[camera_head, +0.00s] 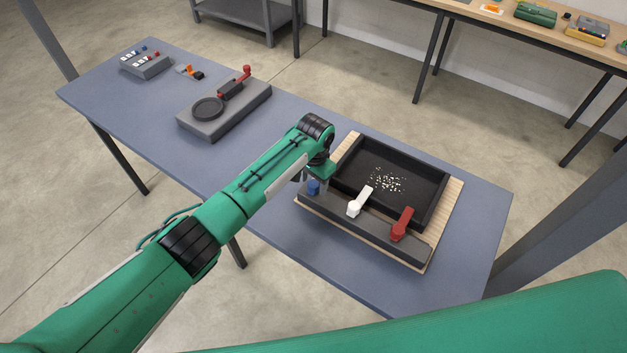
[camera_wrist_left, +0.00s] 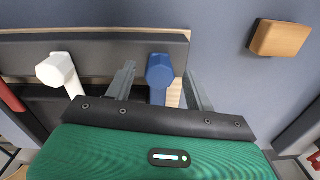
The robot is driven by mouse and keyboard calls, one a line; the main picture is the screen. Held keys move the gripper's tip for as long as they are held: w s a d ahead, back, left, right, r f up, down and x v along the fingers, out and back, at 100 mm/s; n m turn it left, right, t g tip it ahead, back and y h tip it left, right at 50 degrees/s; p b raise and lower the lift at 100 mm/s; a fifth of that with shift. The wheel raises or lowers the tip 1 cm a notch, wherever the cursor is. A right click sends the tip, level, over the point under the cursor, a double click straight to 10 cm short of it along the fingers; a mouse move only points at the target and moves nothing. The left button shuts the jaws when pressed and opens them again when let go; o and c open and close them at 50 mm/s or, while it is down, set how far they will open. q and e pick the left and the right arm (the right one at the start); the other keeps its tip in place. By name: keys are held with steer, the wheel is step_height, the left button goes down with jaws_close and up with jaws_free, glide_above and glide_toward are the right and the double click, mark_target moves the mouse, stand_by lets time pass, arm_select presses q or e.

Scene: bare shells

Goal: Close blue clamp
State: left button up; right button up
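The blue clamp (camera_head: 313,187) sits at the left end of a dark bar along the front of a black tray (camera_head: 430,171). It also shows in the left wrist view (camera_wrist_left: 160,72), its lever running down toward my gripper's body. My left gripper (camera_wrist_left: 161,77) is open, with one finger on each side of the blue clamp. I cannot tell whether either finger touches it. In the head view my left gripper (camera_head: 316,179) hides part of the clamp. A white clamp (camera_head: 358,203) and a red clamp (camera_head: 402,225) stand farther right on the bar. My right gripper is out of view.
The tray holds small pale grains (camera_head: 387,181) and rests on a wooden board (camera_head: 449,205). A grey fixture with a red lever (camera_head: 235,108) and a small switch box (camera_head: 146,64) stand at the table's far left. A wooden block (camera_wrist_left: 280,38) lies near my left gripper.

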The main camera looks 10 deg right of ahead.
arm_select(q)
steer(key=shift+r, duration=0.2)
step_height(320, 180, up, 13)
steer(key=b, duration=0.3)
steer(key=shift+r+b, duration=0.2)
steer(key=shift+b, duration=0.2)
steer(key=shift+s+d, duration=0.1)
steer(key=shift+s, duration=0.05)
